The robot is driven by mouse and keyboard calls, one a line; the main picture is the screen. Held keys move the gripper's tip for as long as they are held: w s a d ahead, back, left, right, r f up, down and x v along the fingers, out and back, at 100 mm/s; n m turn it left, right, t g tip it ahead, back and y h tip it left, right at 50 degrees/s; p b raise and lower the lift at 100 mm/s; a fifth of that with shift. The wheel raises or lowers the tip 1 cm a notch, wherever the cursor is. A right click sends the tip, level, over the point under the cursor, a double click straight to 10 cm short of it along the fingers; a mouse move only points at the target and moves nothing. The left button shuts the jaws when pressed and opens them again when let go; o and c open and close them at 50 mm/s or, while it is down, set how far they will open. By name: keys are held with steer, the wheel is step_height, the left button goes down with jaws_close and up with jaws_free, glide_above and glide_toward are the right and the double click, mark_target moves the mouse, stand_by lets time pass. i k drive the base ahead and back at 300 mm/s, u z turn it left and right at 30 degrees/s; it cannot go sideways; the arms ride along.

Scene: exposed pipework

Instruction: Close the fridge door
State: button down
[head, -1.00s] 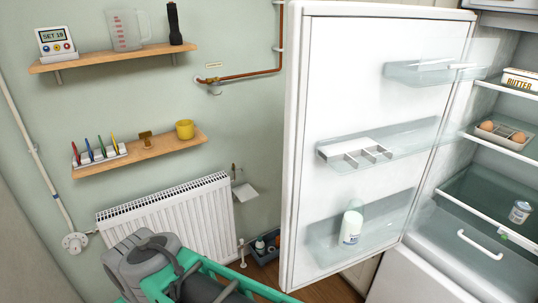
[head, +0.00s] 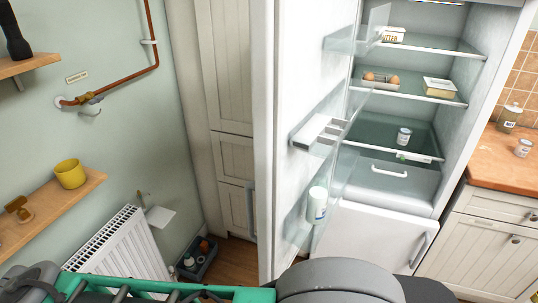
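The white fridge door (head: 295,90) stands open in the middle of the head view, seen at a steep angle. Its inner side carries clear shelves, a white divided tray (head: 322,130) and a white bottle (head: 317,204). The fridge (head: 448,105) is open to the right of the door. Its shelves hold a butter pack (head: 392,35), eggs (head: 381,80), another box (head: 439,88) and a small tub (head: 404,136). My arm crosses the bottom of the view, in front of the door's lower part. My gripper is not in view.
A radiator (head: 118,250) and a wooden shelf with a yellow cup (head: 70,173) are on the left wall. A dark crate (head: 200,258) stands on the floor by a tall cabinet (head: 228,110). A wooden counter (head: 500,164) is at the right.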

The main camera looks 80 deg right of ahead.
mark_target(302, 52)
steer(key=z, duration=0.9)
steer(key=i, duration=0.9)
steer(key=z, duration=0.9)
